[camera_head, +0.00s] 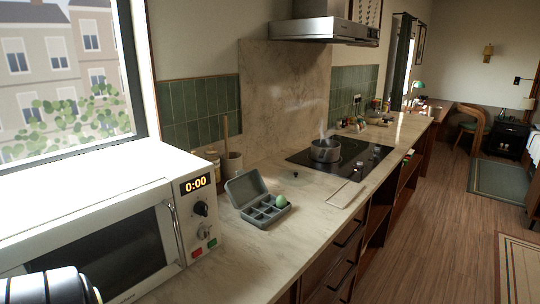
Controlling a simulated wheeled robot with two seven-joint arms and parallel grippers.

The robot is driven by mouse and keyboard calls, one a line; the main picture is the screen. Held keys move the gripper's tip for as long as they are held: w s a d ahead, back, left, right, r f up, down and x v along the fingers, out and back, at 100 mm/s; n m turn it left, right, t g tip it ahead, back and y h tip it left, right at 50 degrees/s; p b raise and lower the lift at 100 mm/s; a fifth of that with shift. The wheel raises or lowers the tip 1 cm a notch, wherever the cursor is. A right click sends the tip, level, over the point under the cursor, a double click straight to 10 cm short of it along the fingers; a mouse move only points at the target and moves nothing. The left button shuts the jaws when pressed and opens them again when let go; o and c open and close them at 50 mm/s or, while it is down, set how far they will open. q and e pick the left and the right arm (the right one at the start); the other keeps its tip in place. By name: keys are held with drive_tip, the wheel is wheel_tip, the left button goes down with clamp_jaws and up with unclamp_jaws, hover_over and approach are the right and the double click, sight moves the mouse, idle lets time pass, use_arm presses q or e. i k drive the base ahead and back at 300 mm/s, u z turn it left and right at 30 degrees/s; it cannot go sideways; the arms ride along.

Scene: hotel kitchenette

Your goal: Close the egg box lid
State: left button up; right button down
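The egg box (262,218) is grey-green and sits on the counter just right of the microwave. Its lid (245,188) stands open, tilted up on the back left side. The tray has several square compartments. One pale green egg (281,201) sits in a compartment at the right end; the other compartments in sight look empty. Neither of my grippers is in view.
A white microwave (176,209) stands close at the left of the egg box. Behind the box are a utensil pot (232,163) and jar. A steaming pot (324,150) stands on the black cooktop (352,165) to the right. The counter in front of the box is clear.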

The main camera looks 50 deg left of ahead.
sight(243, 190)
drive_tip(key=i, duration=2)
drive_tip(key=u, duration=3.7)
